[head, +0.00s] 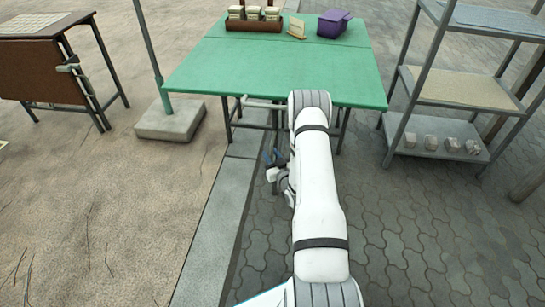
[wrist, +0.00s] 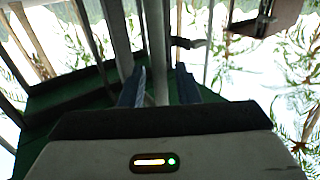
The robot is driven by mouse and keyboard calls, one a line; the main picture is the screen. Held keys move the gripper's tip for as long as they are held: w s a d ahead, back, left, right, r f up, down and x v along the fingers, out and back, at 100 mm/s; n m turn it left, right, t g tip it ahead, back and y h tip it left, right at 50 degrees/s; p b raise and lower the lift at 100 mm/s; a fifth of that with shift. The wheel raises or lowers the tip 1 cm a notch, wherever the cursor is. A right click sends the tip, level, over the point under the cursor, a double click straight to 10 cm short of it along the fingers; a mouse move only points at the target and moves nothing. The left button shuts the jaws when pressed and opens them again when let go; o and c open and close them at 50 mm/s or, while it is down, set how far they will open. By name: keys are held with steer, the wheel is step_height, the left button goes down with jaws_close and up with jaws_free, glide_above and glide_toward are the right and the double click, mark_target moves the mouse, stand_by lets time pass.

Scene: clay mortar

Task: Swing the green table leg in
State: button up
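The green table (head: 290,68) stands ahead of me, its dark metal legs (head: 229,122) under its front edge. A pale grey bar (head: 262,104) sticks out sideways just under that edge; I cannot tell whether it belongs to the swing leg. My gripper (head: 275,157) is low in front of the table, left of my forearm. In the wrist view my gripper (wrist: 160,88) has its two blue fingers apart, with a grey post (wrist: 154,45) showing between them. The fingers do not visibly press on it. The green table's underside (wrist: 70,100) shows at the left there.
A brown rack of jars (head: 254,25), a small card (head: 297,28) and a purple box (head: 333,24) are on the table. A pole on a concrete base (head: 171,120) stands left. A metal shelf (head: 448,95) stands right. Paving before the table is open.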

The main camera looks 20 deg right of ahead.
steer(key=shift+w, duration=0.1)
steer(key=shift+c, duration=0.4)
jaws_close()
